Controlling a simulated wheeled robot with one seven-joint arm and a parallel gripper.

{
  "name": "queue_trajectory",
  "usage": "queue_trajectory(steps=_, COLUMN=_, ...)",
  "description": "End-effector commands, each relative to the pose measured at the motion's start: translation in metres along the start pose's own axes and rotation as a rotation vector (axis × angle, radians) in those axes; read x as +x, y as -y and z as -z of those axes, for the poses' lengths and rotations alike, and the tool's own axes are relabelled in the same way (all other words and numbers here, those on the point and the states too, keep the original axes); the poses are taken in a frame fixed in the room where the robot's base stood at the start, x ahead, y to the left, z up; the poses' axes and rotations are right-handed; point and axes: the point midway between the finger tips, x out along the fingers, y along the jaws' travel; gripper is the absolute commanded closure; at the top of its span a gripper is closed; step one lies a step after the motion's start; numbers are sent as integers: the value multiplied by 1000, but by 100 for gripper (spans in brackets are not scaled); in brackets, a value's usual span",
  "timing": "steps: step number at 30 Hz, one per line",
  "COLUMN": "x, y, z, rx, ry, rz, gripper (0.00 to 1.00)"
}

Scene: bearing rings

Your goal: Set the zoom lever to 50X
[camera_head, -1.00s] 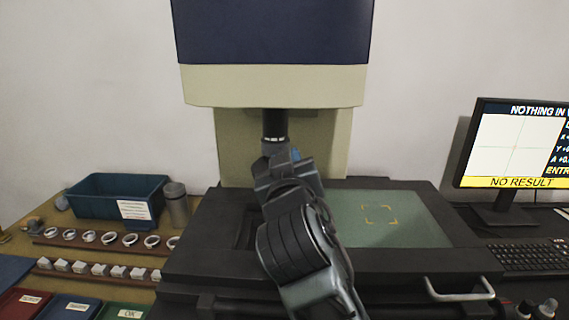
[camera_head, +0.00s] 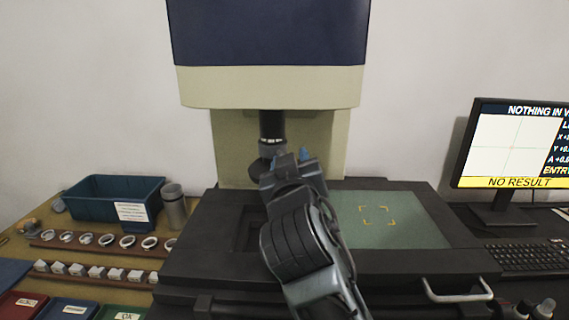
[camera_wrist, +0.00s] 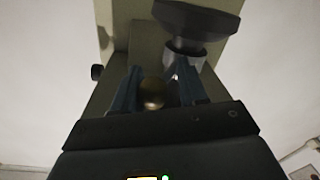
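The microscope's lens tube (camera_head: 272,126) hangs below the cream and blue head; its dark lens end also shows at the top of the wrist view (camera_wrist: 195,22). My gripper (camera_head: 292,160) is just below and right of the tube. In the wrist view its two blue fingers (camera_wrist: 158,85) stand apart. A brass-coloured round knob (camera_wrist: 152,93) appears between them, nearer the left finger; I cannot tell whether it is touched or is the zoom lever's end. No 50X marking is legible.
The dark stage with a green glass plate (camera_head: 405,225) lies below. A monitor (camera_head: 515,145) reading "NO RESULT" and a keyboard (camera_head: 540,257) are at right. A blue bin (camera_head: 85,200), a grey cylinder (camera_head: 174,208) and rows of rings and blocks are at left.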

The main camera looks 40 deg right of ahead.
Motion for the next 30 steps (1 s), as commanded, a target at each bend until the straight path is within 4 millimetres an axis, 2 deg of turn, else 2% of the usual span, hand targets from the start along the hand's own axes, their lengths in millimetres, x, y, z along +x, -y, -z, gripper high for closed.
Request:
queue_trajectory(steps=1, x=0, y=0, z=0, rx=0, ry=0, rz=1, gripper=58)
queue_trajectory(steps=5, x=-1, y=3, z=1, rx=1, ry=-3, rz=6, gripper=46)
queue_trajectory(steps=14, x=-2, y=2, z=0, rx=1, ry=-3, rz=6, gripper=46)
queue_trajectory(steps=30, x=-31, y=-15, z=-6, rx=1, ry=-5, rz=9, gripper=46)
